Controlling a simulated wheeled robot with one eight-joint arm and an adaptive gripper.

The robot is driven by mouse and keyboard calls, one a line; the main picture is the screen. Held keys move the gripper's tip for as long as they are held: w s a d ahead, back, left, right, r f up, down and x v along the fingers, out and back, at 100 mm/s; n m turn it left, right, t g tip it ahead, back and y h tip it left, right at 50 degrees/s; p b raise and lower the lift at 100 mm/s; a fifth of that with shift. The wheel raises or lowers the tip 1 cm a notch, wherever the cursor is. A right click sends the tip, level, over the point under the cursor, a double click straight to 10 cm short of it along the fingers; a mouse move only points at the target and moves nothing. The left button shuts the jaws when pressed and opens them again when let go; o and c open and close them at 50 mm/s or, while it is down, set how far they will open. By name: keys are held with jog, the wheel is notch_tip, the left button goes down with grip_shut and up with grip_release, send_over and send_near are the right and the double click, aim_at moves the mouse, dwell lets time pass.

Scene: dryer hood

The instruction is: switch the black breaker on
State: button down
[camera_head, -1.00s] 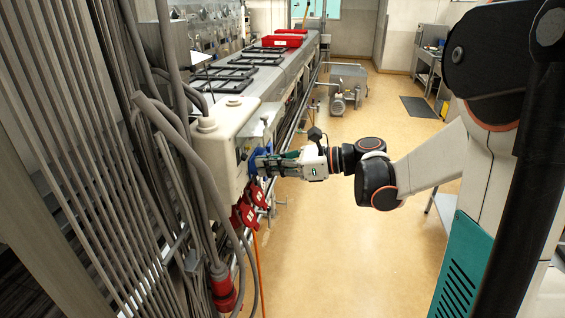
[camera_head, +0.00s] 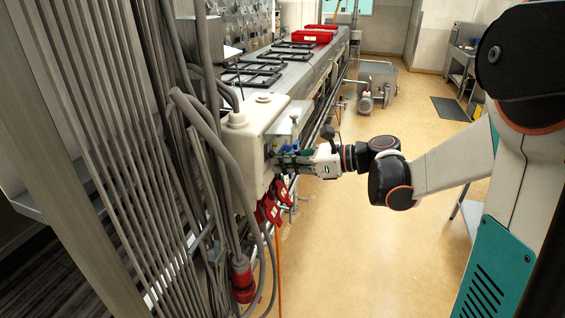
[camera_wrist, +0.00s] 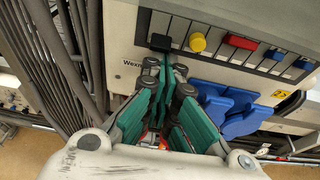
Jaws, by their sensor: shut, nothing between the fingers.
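The black breaker (camera_wrist: 160,42) is the leftmost of a row of coloured levers on the front of a pale electrical box (camera_wrist: 125,30). It stands out from its dark slot; its on or off position is hard to tell. My gripper (camera_wrist: 165,68), with teal fingers, is shut and empty. Its tips are just below the black breaker, close to the panel; whether they touch it I cannot tell. In the head view my gripper (camera_head: 283,158) reaches the front of the box (camera_head: 248,135), and the breaker is too small to make out.
Beside the black breaker are a yellow lever (camera_wrist: 198,42), a red lever (camera_wrist: 240,42) and blue levers (camera_wrist: 275,55). Blue socket covers (camera_wrist: 240,118) stick out below, right of my fingers. Grey cables (camera_head: 215,150) hang at the left. The floor (camera_head: 345,260) at the right is clear.

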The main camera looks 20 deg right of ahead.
jog(key=shift+s+d+r+g+h+p, duration=0.15)
jog(key=shift+r+g+h+p, duration=0.15)
jog(key=shift+h+p, duration=0.25)
jog(key=shift+s+d+r+g+h+p, duration=0.15)
jog(key=shift+d+r+g+h+p, duration=0.05)
jog(key=shift+r+g+h+p, duration=0.3)
jog(key=shift+s+d+r, duration=0.1)
jog(key=shift+r, duration=0.6)
jog(key=shift+w+r+p, duration=0.2)
jog(key=shift+r+p, duration=0.2)
jog(key=shift+r, duration=0.35)
jog(key=s+d, duration=0.8)
jog(key=d, duration=0.2)
jog(key=shift+d, duration=0.35)
